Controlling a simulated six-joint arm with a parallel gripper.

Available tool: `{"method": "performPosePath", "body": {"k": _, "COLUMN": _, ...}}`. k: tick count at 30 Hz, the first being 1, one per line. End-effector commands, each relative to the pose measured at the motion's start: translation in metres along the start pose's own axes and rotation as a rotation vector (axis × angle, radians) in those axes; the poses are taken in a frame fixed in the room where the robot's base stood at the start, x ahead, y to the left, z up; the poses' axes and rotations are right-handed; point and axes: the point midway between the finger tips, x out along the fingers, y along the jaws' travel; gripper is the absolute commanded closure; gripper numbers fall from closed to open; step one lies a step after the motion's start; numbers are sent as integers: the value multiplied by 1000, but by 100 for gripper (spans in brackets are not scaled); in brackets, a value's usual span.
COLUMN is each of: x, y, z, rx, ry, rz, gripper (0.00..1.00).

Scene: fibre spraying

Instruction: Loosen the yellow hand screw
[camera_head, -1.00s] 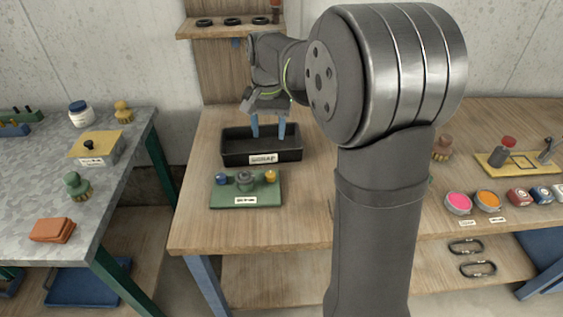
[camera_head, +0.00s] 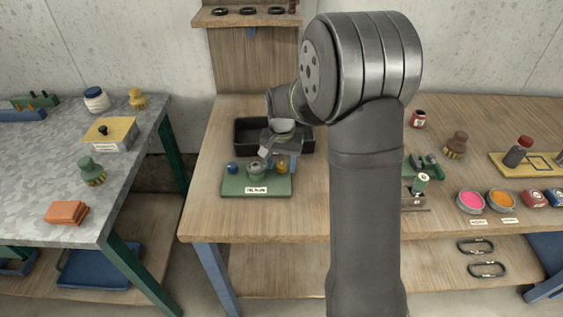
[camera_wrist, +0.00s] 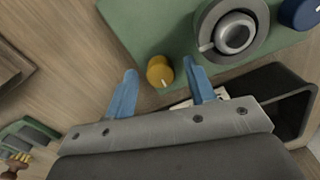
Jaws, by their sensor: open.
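The yellow hand screw (camera_wrist: 160,71) is a small ribbed knob with a white mark, at the edge of the green plate (camera_wrist: 150,25). In the head view the screw (camera_head: 282,166) shows at the right side of the plate (camera_head: 240,184), partly behind my gripper. My gripper (camera_wrist: 160,77) is open, with one blue finger on each side of the screw in the wrist view. The right finger looks closer to the screw than the left. I cannot tell whether the fingers are down at the screw's height; no contact is clear.
A grey round fitting (camera_wrist: 235,35) and a blue knob (camera_wrist: 300,12) share the plate. A black bin (camera_head: 245,133) stands just behind it. A green clamp-like device (camera_head: 421,166) stands to the right, partly behind my arm. Bare wood lies in front of the plate.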

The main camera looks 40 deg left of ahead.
Motion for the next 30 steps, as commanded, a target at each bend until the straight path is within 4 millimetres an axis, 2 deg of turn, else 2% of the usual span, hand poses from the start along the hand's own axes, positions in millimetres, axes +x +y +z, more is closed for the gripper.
{"method": "performPosePath", "body": {"k": 5, "x": 0, "y": 0, "z": 0, "rx": 0, "ry": 0, "rz": 0, "gripper": 50}}
{"method": "performPosePath", "body": {"k": 12, "x": 0, "y": 0, "z": 0, "rx": 0, "ry": 0, "rz": 0, "gripper": 95}}
{"method": "performPosePath", "body": {"k": 22, "x": -1, "y": 0, "z": 0, "rx": -42, "ry": 0, "rz": 0, "gripper": 94}}
{"method": "performPosePath", "body": {"k": 30, "x": -1, "y": 0, "z": 0, "rx": -208, "ry": 0, "rz": 0, "gripper": 94}}
